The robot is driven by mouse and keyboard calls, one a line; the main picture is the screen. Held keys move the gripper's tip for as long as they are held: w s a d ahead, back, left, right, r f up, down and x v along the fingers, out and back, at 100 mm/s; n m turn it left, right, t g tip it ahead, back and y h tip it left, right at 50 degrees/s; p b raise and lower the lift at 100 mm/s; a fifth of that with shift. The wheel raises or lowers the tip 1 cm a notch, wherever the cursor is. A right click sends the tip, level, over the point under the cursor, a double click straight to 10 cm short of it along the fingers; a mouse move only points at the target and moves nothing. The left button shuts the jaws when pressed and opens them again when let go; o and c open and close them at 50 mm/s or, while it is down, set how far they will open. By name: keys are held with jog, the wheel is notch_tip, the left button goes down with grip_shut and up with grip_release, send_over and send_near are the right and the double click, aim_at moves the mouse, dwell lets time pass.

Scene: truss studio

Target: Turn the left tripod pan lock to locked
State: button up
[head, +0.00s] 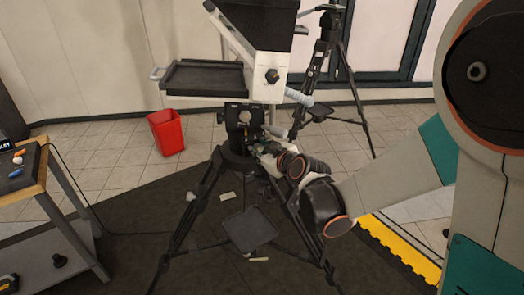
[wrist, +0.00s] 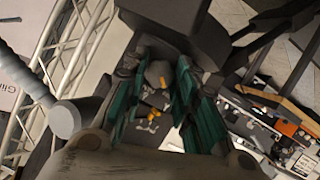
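The left tripod (head: 207,190) stands in the middle of the head view, legs spread, carrying a white-and-black box-like rig (head: 265,62). Its dark head (head: 240,118) is just below the rig. My arm reaches in from the right, and my gripper (head: 256,148) is close against this head, small and partly hidden. In the wrist view, my gripper's teal-padded fingers (wrist: 157,98) stand apart around dark tripod parts. Small orange-yellow parts, possibly the pan lock (wrist: 153,122), show between them. I cannot tell whether the fingers touch anything, nor the lock's setting.
A second tripod (head: 325,50) stands behind to the right. A black tray (head: 205,77) juts left of the rig above a red bin (head: 166,132). A workbench (head: 30,170) is at far left, and a yellow-edged platform (head: 398,246) at lower right. Handles and a spreader crowd the tripod.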

jog(key=shift+c, duration=0.9)
jog(key=shift+w+d+m+g+y, duration=0.15)
jog(key=shift+m+g+y, duration=0.45)
jog(key=shift+m, duration=0.6)
jog(key=m+y, duration=0.1)
jog(key=m, duration=0.1)
jog(key=m+g+y, duration=0.1)
jog(key=shift+d+f+m, duration=0.1)
jog(key=shift+d+m, duration=0.1)
jog(key=shift+m, duration=0.2)
jog(key=m+y, duration=0.2)
jog(key=m, duration=0.1)
jog(key=shift+w+f+g+y+b, duration=0.1)
jog(key=shift+g+y+b, duration=0.2)
jog(key=shift+b, duration=0.05)
jog(key=shift+d+f+m+y, duration=0.1)
jog(key=shift+m+y, duration=0.8)
jog(key=shift+m, duration=0.8)
